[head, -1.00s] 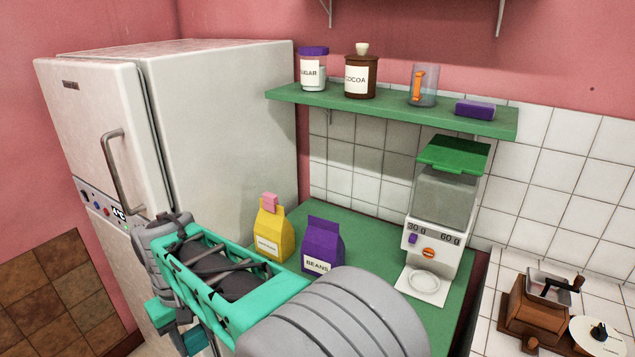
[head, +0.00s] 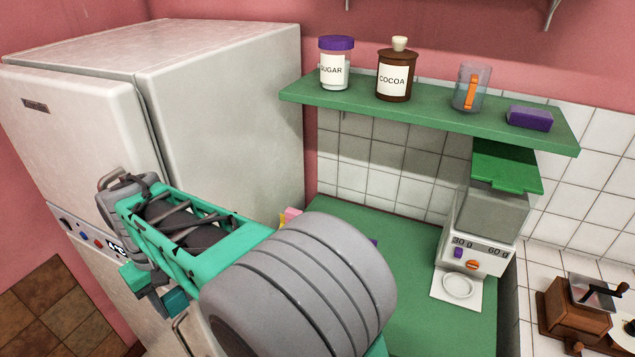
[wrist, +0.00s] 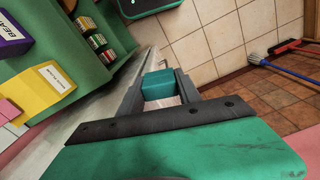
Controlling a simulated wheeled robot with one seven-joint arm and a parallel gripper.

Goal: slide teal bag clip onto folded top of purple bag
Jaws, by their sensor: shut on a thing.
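The teal bag clip (wrist: 158,82) shows in the middle of the wrist view. My gripper (wrist: 159,92) is shut on it, with a grey finger on each side, clear of the bags. The purple bag (wrist: 12,36), labelled BEANS, is at the upper left of the wrist view, partly cut off by the frame edge; its folded top cannot be made out. In the head view my arm hides nearly all of the purple bag; only a purple sliver (head: 374,242) shows beside my arm.
A yellow bag (wrist: 38,92) with a pink clip (wrist: 9,111) stands beside the purple bag. A dispenser (head: 480,222) stands on the green counter (head: 412,312) below a green shelf (head: 430,115) with jars. The fridge (head: 225,110) is at left. Small tins (wrist: 97,42) show in the wrist view.

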